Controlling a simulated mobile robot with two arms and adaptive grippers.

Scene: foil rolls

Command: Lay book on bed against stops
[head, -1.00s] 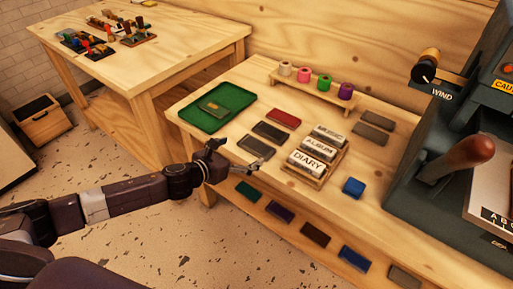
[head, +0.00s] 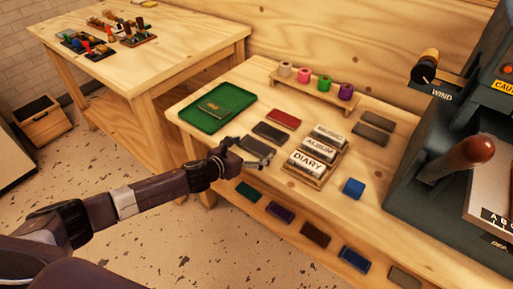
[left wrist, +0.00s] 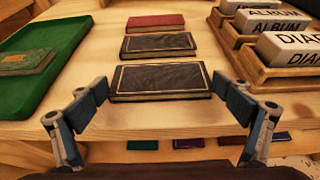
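A dark book with a thin light border (left wrist: 160,80) lies flat at the table's front edge; it also shows in the head view (head: 258,146). My left gripper (left wrist: 164,94) is open, with one finger on each side of the book's near end and gaps visible between. In the head view my left gripper (head: 250,154) is at the table edge, partly covering that book. A press (head: 440,135) stands at the right; its pale bed (head: 490,205) is cut off by the frame, and I cannot make out the stops. My right gripper is not in view.
Behind the book lie another dark book (left wrist: 158,43) and a red book (left wrist: 156,22). A green tray (head: 240,120) holding a green book is at left. A wooden rack (head: 314,180) with labelled blocks is close at right.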

